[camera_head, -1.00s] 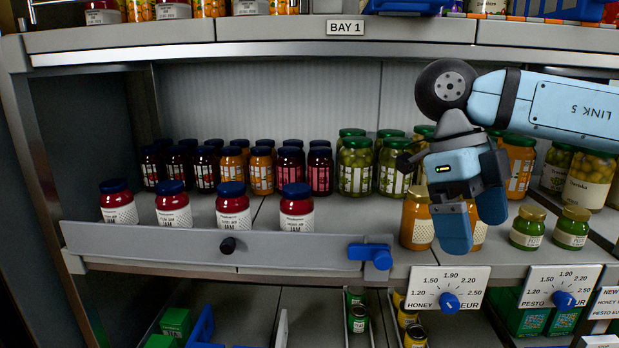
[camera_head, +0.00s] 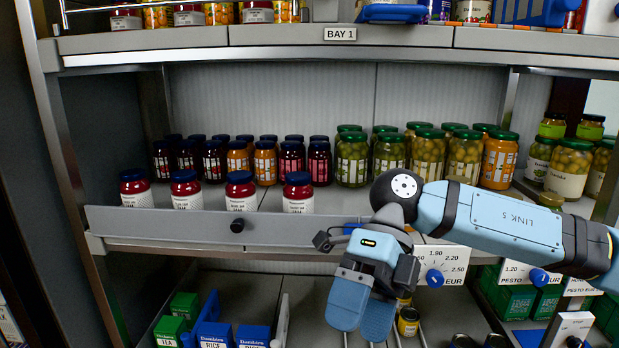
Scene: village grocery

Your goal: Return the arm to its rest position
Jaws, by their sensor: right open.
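My right arm (camera_head: 497,222) comes in from the right in the head view. My right gripper (camera_head: 361,315) points down in front of the lower shelf, with its two blue fingers apart and nothing seen between them. It hangs below the shelf's front edge and hides part of the honey price sign and some small jars. My left gripper is not in view.
A grey front rail (camera_head: 160,222) runs before several red jam jars (camera_head: 240,192) on the middle shelf. Green-lidded jars (camera_head: 390,152) stand behind. A price dial (camera_head: 434,278) is close right of the gripper. Green boxes (camera_head: 184,306) stand below left.

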